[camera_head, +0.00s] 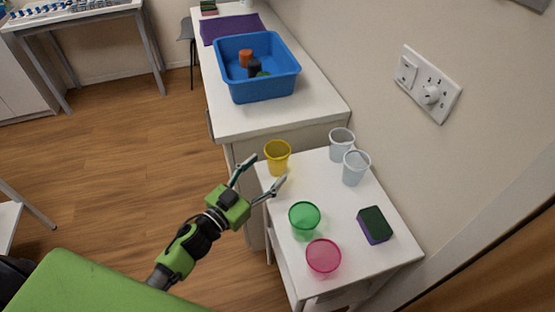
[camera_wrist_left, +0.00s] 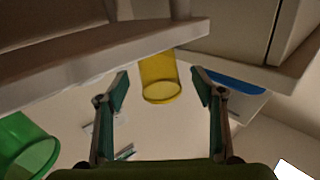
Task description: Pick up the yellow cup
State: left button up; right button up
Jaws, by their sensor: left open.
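The yellow cup (camera_head: 277,158) stands upright at the far left corner of the small white table (camera_head: 345,247) in the head view. My left gripper (camera_head: 268,168) is open and empty, close to the cup on its near left side. In the left wrist view the yellow cup (camera_wrist_left: 159,78) shows ahead, in the gap between the spread fingers of the left gripper (camera_wrist_left: 160,85). I see no contact between fingers and cup. My right gripper is in neither view.
A green cup (camera_head: 304,220), a pink cup (camera_head: 323,257), two clear cups (camera_head: 341,143) (camera_head: 355,168) and a sponge (camera_head: 375,225) share the small table. A white counter (camera_head: 325,100) with a blue bin (camera_head: 262,92) stands behind. The wall borders the right.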

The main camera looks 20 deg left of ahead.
aim_at(271, 167)
pick_arm(q)
jog(key=shift+p+x, duration=0.3)
jog(key=shift+x, duration=2.45)
jog(key=shift+s+d, duration=0.1)
jog(key=c, duration=0.9)
